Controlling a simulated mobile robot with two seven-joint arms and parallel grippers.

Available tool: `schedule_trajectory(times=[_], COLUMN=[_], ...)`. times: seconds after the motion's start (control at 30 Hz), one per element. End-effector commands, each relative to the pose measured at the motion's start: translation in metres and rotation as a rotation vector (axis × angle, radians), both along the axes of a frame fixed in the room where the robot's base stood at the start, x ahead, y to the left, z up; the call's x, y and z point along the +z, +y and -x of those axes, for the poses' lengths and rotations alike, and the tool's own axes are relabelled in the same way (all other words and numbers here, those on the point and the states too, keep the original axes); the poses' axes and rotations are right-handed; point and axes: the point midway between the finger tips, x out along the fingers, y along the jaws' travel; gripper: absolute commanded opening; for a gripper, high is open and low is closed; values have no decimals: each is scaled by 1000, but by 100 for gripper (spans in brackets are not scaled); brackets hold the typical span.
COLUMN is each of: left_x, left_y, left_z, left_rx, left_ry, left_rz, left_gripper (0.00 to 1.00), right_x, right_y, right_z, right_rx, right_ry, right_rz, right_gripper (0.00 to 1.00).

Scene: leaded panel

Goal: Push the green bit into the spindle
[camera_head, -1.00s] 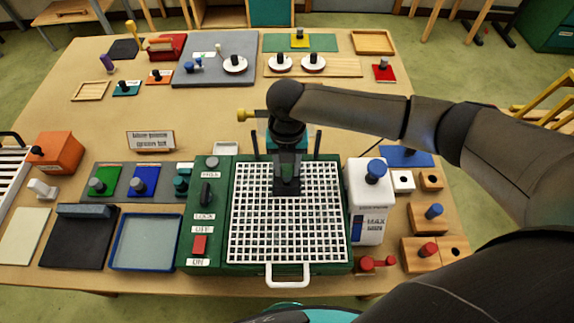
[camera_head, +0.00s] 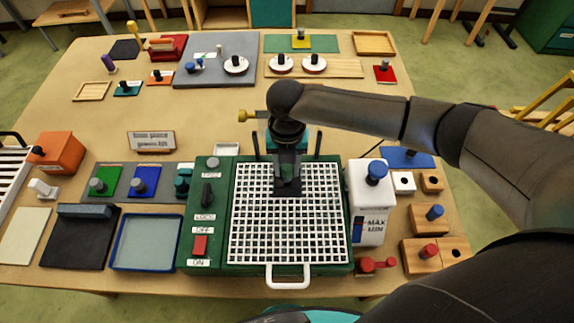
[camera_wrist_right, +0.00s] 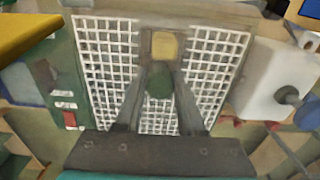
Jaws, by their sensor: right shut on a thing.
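My right gripper (camera_head: 287,188) is over the white grid (camera_head: 310,250) of the green machine, near the grid's back edge. In the right wrist view, my right gripper (camera_wrist_right: 160,75) is shut on the dark green bit (camera_wrist_right: 159,82), which sits between its fingers. A tan square part (camera_wrist_right: 165,46) shows just beyond the bit; I cannot tell whether it is the spindle or whether the bit touches it. In the head view the gripper and arm hide the bit and the spot beneath. My left gripper is not in view.
A white container with a blue cap (camera_head: 375,172) stands right of the machine. Wooden blocks with knobs (camera_head: 433,212) lie farther right. A red switch (camera_head: 200,245) is on the machine's left panel. A blue-rimmed tray (camera_head: 114,240) lies left. The table's middle left is fairly clear.

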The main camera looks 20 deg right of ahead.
Motion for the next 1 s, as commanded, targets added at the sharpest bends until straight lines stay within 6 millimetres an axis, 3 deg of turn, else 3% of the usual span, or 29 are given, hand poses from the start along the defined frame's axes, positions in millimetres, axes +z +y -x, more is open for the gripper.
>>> schedule_trajectory(times=[1.0], left_x=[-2], left_y=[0], left_z=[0], left_rx=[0], left_ry=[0], left_rz=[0], left_gripper=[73], right_x=[-3], right_y=[0], right_z=[0], right_rx=[1], right_ry=[0], right_rz=[0], right_gripper=[0])
